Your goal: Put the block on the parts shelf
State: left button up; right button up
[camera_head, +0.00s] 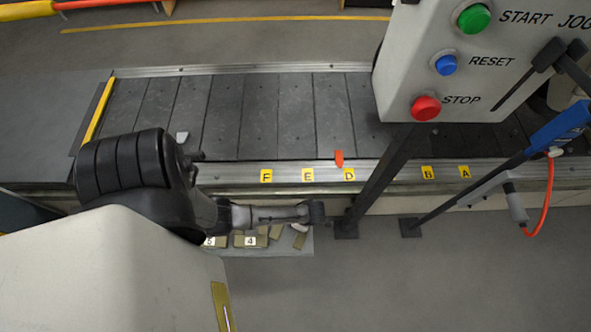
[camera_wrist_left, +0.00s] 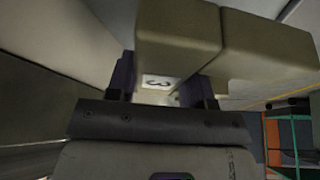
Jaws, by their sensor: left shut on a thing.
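My left gripper (camera_head: 317,213) is beside the near side of the conveyor, at the right end of the parts shelf (camera_head: 270,251). In the left wrist view, the dark fingers of my left gripper (camera_wrist_left: 163,86) are shut on a pale block (camera_wrist_left: 154,98), mostly hidden between them. A white tag with a 3 (camera_wrist_left: 158,82) shows just beyond the block. Two large beige blocks (camera_wrist_left: 180,38) stand close past the fingertips. I cannot tell whether the held block touches the shelf. My right gripper is out of view.
A control box (camera_head: 480,70) on a dark post stands right of the gripper. Floor in front is clear.

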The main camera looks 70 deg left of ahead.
pick_arm(q)
jog(key=shift+a+f, duration=0.2)
notch_tip(320, 180, down, 4)
jog(key=b, duration=0.3)
jog(key=shift+r+b, duration=0.1)
jog(key=shift+b, duration=0.2)
jog(key=shift+r, duration=0.1)
jog(key=shift+d+f, duration=0.1)
jog(key=shift+f, duration=0.1)
jog(key=o, duration=1.2)
